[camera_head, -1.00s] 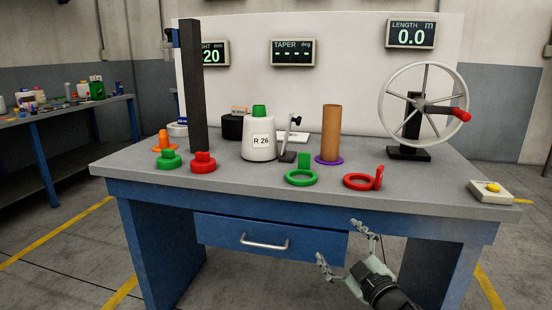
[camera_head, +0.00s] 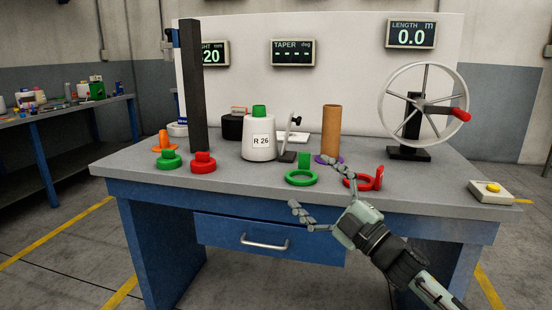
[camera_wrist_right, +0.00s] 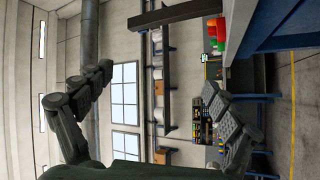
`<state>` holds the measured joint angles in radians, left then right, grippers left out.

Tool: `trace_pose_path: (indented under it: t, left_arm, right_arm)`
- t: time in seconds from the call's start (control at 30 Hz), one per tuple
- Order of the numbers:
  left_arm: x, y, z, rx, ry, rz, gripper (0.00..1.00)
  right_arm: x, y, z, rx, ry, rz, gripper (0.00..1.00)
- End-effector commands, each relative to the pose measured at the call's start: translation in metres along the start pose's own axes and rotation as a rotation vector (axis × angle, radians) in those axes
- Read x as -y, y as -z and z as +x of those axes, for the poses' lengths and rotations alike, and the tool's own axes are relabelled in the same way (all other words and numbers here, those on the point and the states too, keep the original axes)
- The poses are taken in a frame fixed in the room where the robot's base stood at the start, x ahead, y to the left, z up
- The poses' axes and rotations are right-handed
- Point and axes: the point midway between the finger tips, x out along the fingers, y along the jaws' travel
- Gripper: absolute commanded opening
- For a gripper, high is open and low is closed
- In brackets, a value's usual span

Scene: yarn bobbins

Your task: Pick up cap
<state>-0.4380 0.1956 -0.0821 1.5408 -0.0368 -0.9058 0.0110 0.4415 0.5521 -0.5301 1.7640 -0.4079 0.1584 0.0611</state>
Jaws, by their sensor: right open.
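A white bobbin (camera_head: 260,145) labelled R 26 has a green piece (camera_head: 259,111) on top. My right gripper (camera_head: 313,184) is open and empty at the bench's front edge, its fingers spread toward the upper left. One finger overlaps the red ring (camera_head: 360,182) and the purple base of the brown tube (camera_head: 331,134); contact cannot be told. In the right wrist view the open fingers (camera_wrist_right: 158,80) have nothing between them. My left gripper is not in view.
A green ring (camera_head: 301,178) with an upright tab lies near the front edge. A handwheel (camera_head: 423,107) and a yellow-button box (camera_head: 491,191) are at the right. An orange piece (camera_head: 163,142) stands behind the green cap.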

Motion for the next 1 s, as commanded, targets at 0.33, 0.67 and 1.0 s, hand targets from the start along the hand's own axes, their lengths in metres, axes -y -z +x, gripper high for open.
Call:
trace_pose_path:
  t: [0.33, 0.67, 1.0]
  left_arm:
    - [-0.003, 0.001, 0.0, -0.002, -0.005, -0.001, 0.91]
    - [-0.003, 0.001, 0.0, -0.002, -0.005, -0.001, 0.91]
    - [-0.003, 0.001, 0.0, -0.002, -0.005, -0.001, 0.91]
  right_arm:
    - [-0.005, 0.01, 0.003, -0.036, 0.002, -0.021, 0.91]
    - [-0.002, 0.004, 0.001, -0.014, 0.001, -0.007, 0.91]
    - [0.027, -0.044, -0.021, 0.155, -0.005, 0.092, 0.91]
